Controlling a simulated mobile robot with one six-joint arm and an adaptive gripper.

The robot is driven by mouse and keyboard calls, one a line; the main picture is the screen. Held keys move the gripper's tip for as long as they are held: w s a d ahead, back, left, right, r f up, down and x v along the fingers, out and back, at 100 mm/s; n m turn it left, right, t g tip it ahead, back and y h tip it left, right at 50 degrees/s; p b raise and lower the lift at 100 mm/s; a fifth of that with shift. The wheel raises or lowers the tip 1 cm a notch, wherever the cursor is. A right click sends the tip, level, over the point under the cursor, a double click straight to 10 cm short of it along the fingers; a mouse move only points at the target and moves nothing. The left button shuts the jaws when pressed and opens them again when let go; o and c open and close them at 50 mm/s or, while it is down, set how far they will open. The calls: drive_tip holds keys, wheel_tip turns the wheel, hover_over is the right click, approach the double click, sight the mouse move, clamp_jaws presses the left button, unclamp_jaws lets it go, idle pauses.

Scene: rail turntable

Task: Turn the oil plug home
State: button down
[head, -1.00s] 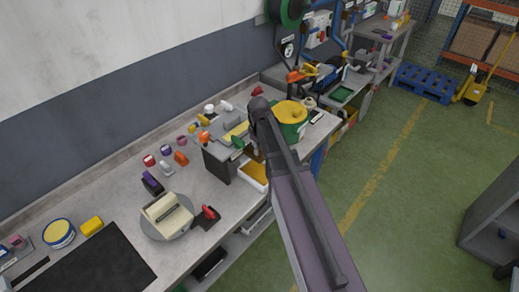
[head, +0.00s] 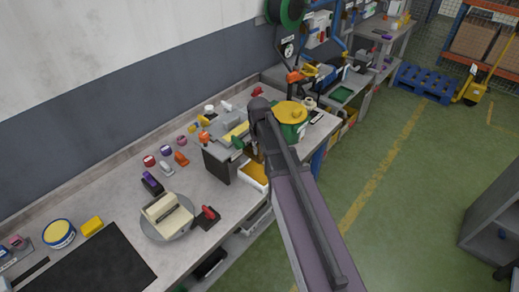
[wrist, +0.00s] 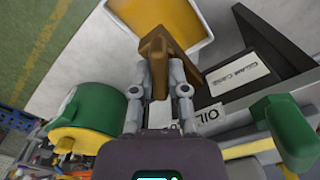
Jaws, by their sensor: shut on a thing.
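My gripper (wrist: 158,92) is shut on a brown winged piece, which I take for the oil plug (wrist: 155,50). The plug sits between both fingertips in the wrist view, its wing standing out beyond them. A label reading OIL (wrist: 207,122) lies close beside the fingers. The dark gear case (wrist: 275,50) with a GEAR CASE plate is to the right; it also shows in the head view (head: 219,165). The plug's seat is hidden by the gripper, so I cannot tell how deep it sits. My arm hides the gripper in the head view.
A green handle-like part (wrist: 284,135) is close on the right. A green can with a yellow top (wrist: 90,120) stands left of the fingers. A yellow-lined tray (wrist: 185,22) is just beyond the plug. Small loose parts (head: 181,158) lie along the bench.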

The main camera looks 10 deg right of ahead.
drive_tip(key=m, duration=0.5)
drive_tip(key=shift+m, duration=0.3)
drive_tip(key=m, duration=0.4)
drive_tip(key=shift+m, duration=0.4)
drive_tip(key=c, duration=0.6)
unclamp_jaws()
drive_tip(key=shift+c, duration=0.2)
